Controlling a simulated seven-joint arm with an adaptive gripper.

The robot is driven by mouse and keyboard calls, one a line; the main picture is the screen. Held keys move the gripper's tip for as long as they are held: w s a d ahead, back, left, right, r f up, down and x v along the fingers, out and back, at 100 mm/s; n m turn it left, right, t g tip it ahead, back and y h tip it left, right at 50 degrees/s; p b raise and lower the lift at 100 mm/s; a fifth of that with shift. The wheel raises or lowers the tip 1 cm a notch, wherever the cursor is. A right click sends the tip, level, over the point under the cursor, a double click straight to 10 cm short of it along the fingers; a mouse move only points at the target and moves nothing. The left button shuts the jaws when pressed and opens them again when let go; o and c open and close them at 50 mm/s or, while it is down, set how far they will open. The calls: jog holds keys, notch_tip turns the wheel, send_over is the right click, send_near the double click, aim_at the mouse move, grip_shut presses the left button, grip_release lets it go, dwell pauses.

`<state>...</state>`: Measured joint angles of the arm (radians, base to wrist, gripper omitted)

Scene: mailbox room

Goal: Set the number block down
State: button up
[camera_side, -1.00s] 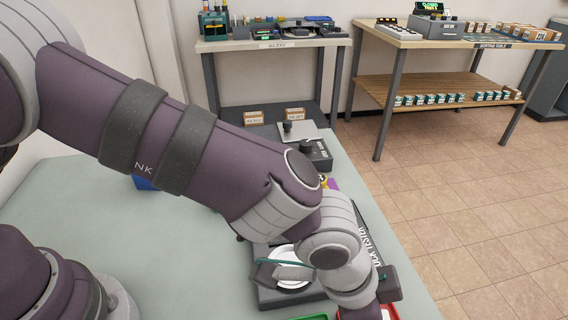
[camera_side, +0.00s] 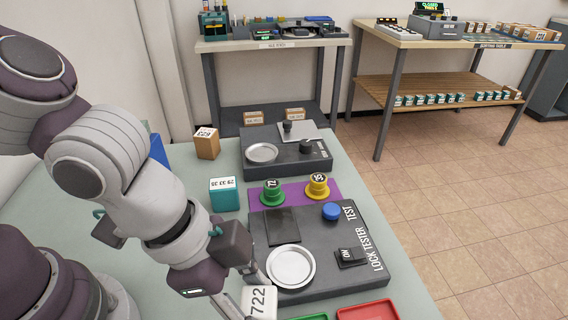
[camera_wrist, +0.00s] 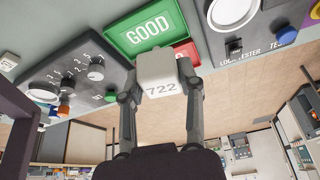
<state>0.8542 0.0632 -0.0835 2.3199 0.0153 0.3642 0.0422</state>
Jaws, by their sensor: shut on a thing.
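The number block (camera_side: 259,301) is white with the number 722. It is at the bottom of the side view, in front of the lock tester (camera_side: 345,270). In the wrist view my gripper (camera_wrist: 160,82) is shut on the block (camera_wrist: 158,70), with one finger on each side. In the side view the gripper's fingers (camera_side: 250,283) reach the block from the upper left, partly cut off by the frame. I cannot tell whether the block touches the table. A green tray marked GOOD (camera_wrist: 150,32) shows just beyond the block in the wrist view.
A red tray (camera_side: 367,312) lies right of the green one. The tester has a round white dish (camera_side: 291,266) and a blue button (camera_side: 331,211). Green (camera_side: 272,193) and yellow (camera_side: 317,186) stamps stand on a purple mat. A teal block (camera_side: 224,194) and brown box (camera_side: 207,143) stand behind.

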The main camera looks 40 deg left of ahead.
jog(key=w+a+n+t+y, duration=0.15)
jog(key=w+a+n, duration=0.4)
jog(key=a, duration=0.55)
jog(key=w+a+n+y, duration=0.2)
jog(key=w+a+n, duration=0.35)
jog(key=a, duration=0.55)
jog(key=s+a+n+y, duration=0.2)
jog(key=s+a+n, duration=0.3)
jog(key=a, duration=0.4)
jog(key=s+a+n+y, duration=0.2)
jog(key=s+a+n, duration=0.25)
jog(key=a, duration=0.45)
jog(key=shift+g+h, duration=0.25)
jog(key=shift+g, duration=0.3)
jog(key=f, duration=0.5)
jog(key=shift+s+a, duration=0.15)
jog(key=shift+s, duration=0.25)
jog(key=shift+w+a+f, duration=0.1)
jog(key=shift+a+f, duration=0.05)
jog(key=w+a, duration=0.3)
jog(key=a, duration=0.1)
jog(key=w+a+f, duration=0.1)
jog(key=w+a, duration=0.2)
jog(key=a, duration=0.1)
jog(key=w+a, duration=0.3)
jog(key=a, duration=0.1)
jog(key=shift+w+f, duration=0.2)
jog(key=shift+f, duration=0.1)
jog(key=shift+w+a+f, duration=0.15)
jog(key=shift+f, duration=1.55)
